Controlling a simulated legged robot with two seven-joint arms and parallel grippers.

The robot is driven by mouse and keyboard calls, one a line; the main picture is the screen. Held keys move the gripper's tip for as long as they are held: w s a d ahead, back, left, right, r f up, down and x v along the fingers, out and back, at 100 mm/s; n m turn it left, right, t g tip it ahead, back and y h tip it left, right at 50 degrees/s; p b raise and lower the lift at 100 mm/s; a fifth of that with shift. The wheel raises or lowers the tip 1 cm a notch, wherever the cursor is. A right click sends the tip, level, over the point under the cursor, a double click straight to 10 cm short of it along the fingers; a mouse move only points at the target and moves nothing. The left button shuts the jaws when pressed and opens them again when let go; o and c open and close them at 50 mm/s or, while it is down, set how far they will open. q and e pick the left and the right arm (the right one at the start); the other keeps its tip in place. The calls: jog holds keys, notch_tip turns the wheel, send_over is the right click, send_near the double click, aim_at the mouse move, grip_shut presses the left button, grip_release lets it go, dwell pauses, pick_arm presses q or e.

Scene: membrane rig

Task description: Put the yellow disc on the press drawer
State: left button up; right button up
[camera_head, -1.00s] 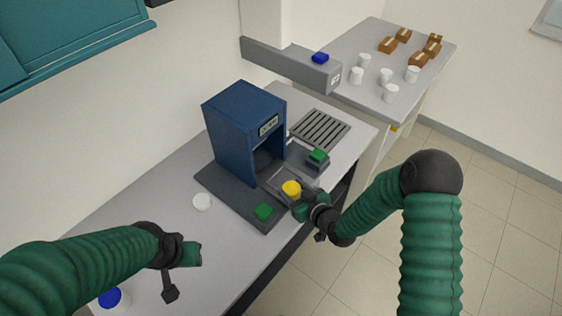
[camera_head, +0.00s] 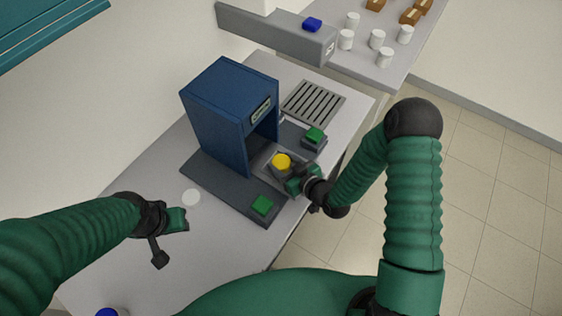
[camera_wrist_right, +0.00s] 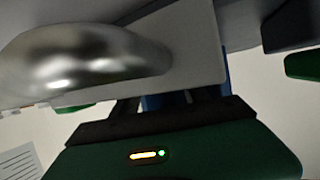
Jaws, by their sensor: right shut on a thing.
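The yellow disc (camera_head: 281,161) is in the head view, over the grey press drawer (camera_head: 258,164) in front of the blue press (camera_head: 217,118). My right gripper (camera_head: 292,172) is shut on it from the front right. Whether the disc touches the drawer cannot be told. In the right wrist view a shiny rounded metal body and a grey plate (camera_wrist_right: 200,50) fill the top; no yellow shows there. My left gripper (camera_head: 185,218) is over the table at the left, away from the press, its jaw state unclear.
Green buttons stand on the press base (camera_head: 262,204) and at its right (camera_head: 314,135). A white disc (camera_head: 191,197) lies on the table. A slotted grate (camera_head: 313,104) lies behind. A grey beam (camera_head: 275,33) carries a blue piece; white cups and brown boxes stand beyond.

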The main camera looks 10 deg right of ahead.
jog(key=o, duration=1.3)
jog(key=shift+s+a+f, duration=0.15)
jog(key=shift+f, duration=0.05)
jog(key=shift+o, duration=0.8)
jog(key=shift+r+p, duration=0.3)
jog(key=shift+p, duration=0.05)
jog(key=v, duration=0.3)
jog(key=b+v, duration=0.1)
jog(key=v, duration=0.3)
jog(key=shift+d, duration=0.5)
jog(key=p+v, duration=0.2)
jog(key=v, duration=0.1)
jog(key=p+v, duration=0.1)
jog(key=p, duration=0.1)
jog(key=shift+s+a+r, duration=0.1)
jog(key=shift+s+a, duration=0.1)
jog(key=shift+s, duration=0.05)
